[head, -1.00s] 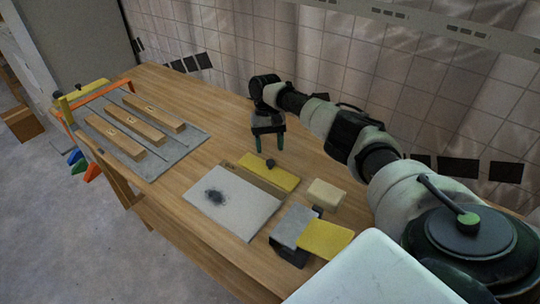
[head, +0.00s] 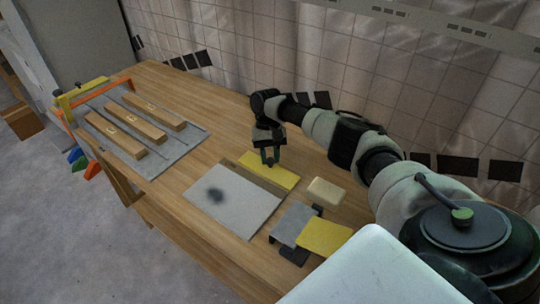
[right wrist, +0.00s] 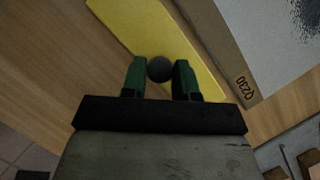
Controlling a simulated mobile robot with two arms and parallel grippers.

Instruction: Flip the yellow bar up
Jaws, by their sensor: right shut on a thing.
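The yellow bar (head: 286,178), a flat yellow panel, lies flat on the wooden table beside a grey-white board. It also shows in the right wrist view (right wrist: 140,28). A round dark knob (right wrist: 159,69) sits on it. My right gripper (head: 269,163) is over the bar with its green fingers on both sides of the knob, shut on it. The fingers hide the knob in the head view. My left gripper is not in view.
A grey-white board (head: 240,205) with a dark smudge lies in front of the bar. A cream block (head: 326,191) and a grey block with a yellow plate (head: 324,237) stand to the right. Wooden strips (head: 125,130) lie on a grey tray at left. The table between is clear.

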